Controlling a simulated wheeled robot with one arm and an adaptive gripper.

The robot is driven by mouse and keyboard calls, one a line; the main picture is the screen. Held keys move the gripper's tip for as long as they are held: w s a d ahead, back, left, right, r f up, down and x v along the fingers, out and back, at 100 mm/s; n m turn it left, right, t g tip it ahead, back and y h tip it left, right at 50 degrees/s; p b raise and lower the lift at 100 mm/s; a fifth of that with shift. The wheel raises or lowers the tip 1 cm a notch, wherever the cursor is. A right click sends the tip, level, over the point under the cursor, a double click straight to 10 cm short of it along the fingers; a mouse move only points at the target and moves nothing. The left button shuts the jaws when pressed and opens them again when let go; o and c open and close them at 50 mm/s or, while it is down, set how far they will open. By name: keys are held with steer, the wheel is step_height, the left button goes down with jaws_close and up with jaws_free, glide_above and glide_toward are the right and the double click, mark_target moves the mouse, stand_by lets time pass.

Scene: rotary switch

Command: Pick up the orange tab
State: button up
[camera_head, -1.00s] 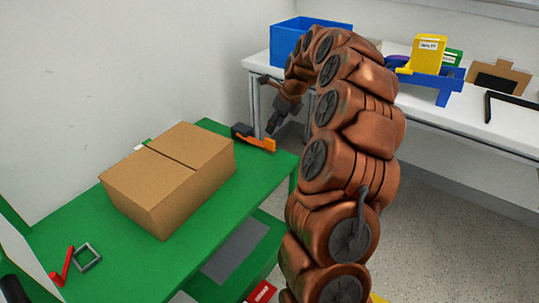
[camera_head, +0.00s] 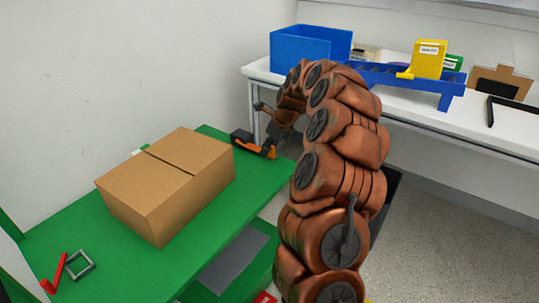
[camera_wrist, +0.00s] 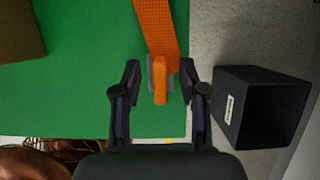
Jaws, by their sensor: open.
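The orange tab (camera_wrist: 160,80) shows in the wrist view as a small upright orange piece on a grey mount, at the end of a wider orange strip (camera_wrist: 157,25). My gripper (camera_wrist: 161,72) is open, with one finger on each side of the tab and visible gaps to both. I cannot tell how far above the tab the fingertips are. In the head view the orange part (camera_head: 250,146) with its black end (camera_head: 240,136) lies at the far right corner of the green table (camera_head: 215,215). My gripper (camera_head: 271,141) is over its right end and partly hides it.
A cardboard box (camera_head: 170,180) stands on the green table left of the orange part. A red piece (camera_head: 55,272) and a grey square frame (camera_head: 79,265) lie at the near left. A black bin (camera_wrist: 262,105) stands beside the table edge. A white bench (camera_head: 430,120) holds a blue bin (camera_head: 308,50).

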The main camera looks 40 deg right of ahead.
jaws_close()
steer(key=shift+r, duration=0.15)
stand_by(0.4)
